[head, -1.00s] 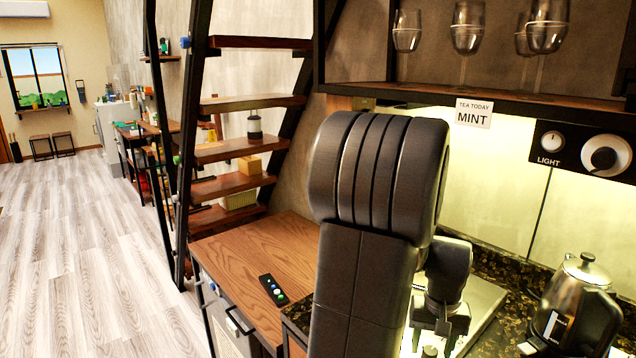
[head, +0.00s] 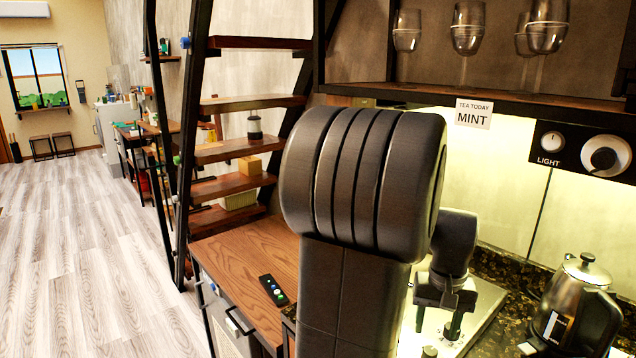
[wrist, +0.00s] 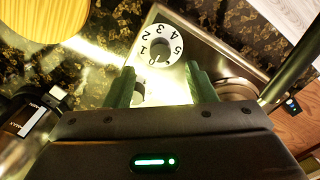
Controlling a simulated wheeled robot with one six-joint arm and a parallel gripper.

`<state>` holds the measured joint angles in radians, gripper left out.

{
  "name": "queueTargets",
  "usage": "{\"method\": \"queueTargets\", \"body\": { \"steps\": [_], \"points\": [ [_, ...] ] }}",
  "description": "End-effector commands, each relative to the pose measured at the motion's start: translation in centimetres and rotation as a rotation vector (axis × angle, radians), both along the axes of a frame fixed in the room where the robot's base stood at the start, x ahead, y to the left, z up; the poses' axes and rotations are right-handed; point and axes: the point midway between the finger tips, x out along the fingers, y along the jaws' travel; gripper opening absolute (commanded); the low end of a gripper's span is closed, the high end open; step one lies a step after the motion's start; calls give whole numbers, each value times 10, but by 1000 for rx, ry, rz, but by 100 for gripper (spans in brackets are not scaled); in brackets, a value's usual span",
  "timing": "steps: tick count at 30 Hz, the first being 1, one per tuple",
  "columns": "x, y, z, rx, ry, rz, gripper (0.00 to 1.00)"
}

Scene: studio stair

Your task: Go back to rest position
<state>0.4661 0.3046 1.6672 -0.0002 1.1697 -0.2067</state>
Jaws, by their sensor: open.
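My gripper (head: 437,322) is at the right of my arm in the head view, low over the pale metal plate (head: 484,318) on the dark stone counter. Its two fingers point down and stand apart with nothing between them. In the wrist view my gripper (wrist: 160,86) is open, and a white dial (wrist: 158,46) numbered 1 to 5 shows beyond its fingertips. I cannot tell whether the fingers touch the plate. My arm hides part of the counter in the head view.
A steel kettle (head: 577,305) stands right of the gripper. A remote (head: 273,290) lies on the wooden top (head: 245,250) to the left. Stairs (head: 240,148) rise behind. The floor (head: 80,240) at left is clear.

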Motion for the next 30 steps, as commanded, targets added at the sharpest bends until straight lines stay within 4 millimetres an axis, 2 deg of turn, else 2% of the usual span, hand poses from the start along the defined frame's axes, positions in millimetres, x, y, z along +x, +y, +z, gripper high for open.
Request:
{"method": "queueTargets", "body": {
  "steps": [1, 10, 30],
  "points": [
    [-1, 0, -11, 2, 5, 0, 50],
    [-1, 0, -72, 3, 6, -1, 50],
    [1, 1, -70, 0, 0, -528, 50]
  ]
}}
